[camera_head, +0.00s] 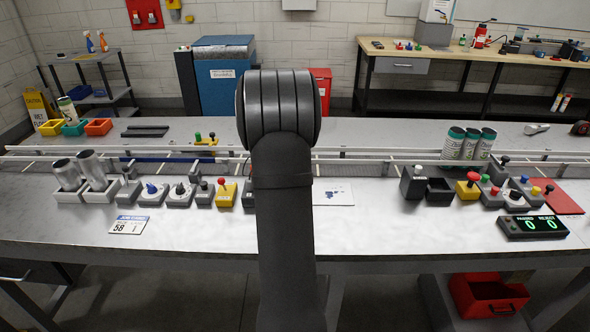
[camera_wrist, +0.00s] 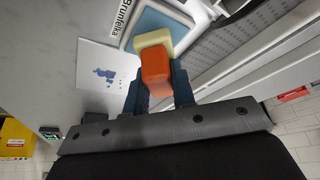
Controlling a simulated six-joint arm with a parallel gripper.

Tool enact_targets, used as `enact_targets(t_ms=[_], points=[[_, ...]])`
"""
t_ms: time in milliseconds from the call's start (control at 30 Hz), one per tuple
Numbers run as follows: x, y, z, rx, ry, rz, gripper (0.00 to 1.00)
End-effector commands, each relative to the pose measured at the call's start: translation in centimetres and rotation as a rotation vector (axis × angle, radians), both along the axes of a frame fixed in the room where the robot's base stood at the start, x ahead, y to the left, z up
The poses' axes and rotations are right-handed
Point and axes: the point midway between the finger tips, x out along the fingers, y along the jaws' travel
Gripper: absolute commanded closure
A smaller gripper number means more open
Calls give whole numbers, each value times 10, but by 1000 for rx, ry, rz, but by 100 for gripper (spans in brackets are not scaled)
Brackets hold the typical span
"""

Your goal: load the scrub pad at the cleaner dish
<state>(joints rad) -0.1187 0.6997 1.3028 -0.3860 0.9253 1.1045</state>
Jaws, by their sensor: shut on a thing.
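The scrub pad (camera_wrist: 155,68) has an orange grip and a cream pad end. It is between the dark blue fingers of my gripper (camera_wrist: 158,92) in the wrist view, and they are shut on its orange part. The cream end points to the blue surface of what looks like the cleaner dish (camera_wrist: 158,24), a pale-rimmed tray at the top of the wrist view. The pad overlaps the blue area in the picture; I cannot tell whether they touch. In the head view my own arm hides the gripper, pad and dish.
A white card with blue spots (camera_wrist: 103,62) lies beside the dish; it also shows in the head view (camera_head: 333,193). Metal cans (camera_head: 91,163) and several knobbed tools stand left. Green-topped cans (camera_head: 472,142), more tools and a counter (camera_head: 532,226) stand right. A rail (camera_head: 370,158) runs behind.

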Motion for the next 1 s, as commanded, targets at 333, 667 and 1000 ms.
enact_targets(t_ms=[333,667,1000], points=[[0,0,-2,0,0,0,95],[0,0,-6,0,0,0,95],[0,0,-10,0,0,0,95]])
